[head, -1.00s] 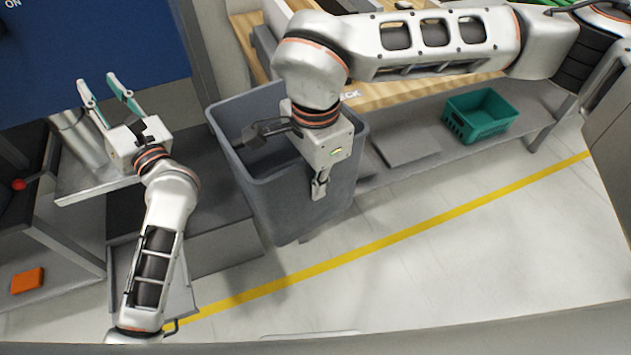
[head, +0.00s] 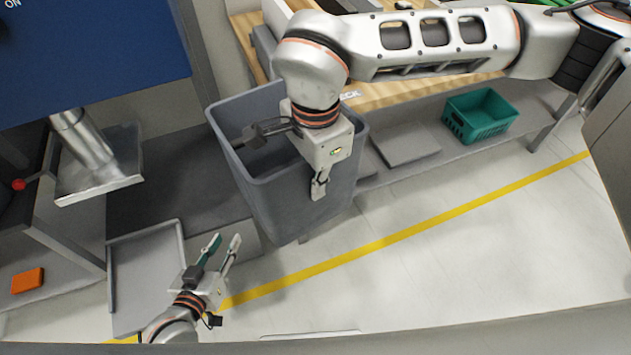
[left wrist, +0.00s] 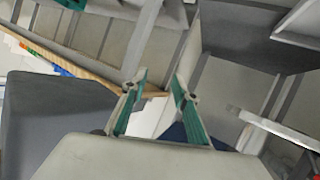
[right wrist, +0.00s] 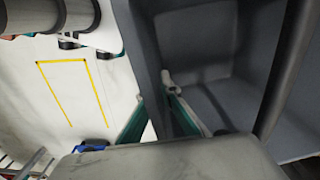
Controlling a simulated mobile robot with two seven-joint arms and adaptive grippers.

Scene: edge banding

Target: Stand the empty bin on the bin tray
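The grey bin (head: 300,205) is in the middle of the head view, open end up, slightly tilted, its visible inside empty. My right gripper (head: 290,165) is at its near rim, one finger inside and one outside, shut on the wall; the right wrist view shows the bin wall (right wrist: 146,50) between its fingers. The bin seems to hang above the floor. The flat grey bin tray (head: 145,275), with a low rim, lies bare at lower left. My left gripper (head: 225,240) is open and empty, right of the tray and below the bin.
A wooden-topped bench (head: 400,92) with a lower shelf stands behind the bin, with a green crate (head: 480,115) on the shelf. A blue machine panel (head: 90,45) and metal post (head: 85,140) are at left. An orange block (head: 27,280) lies far left. Floor at right is clear.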

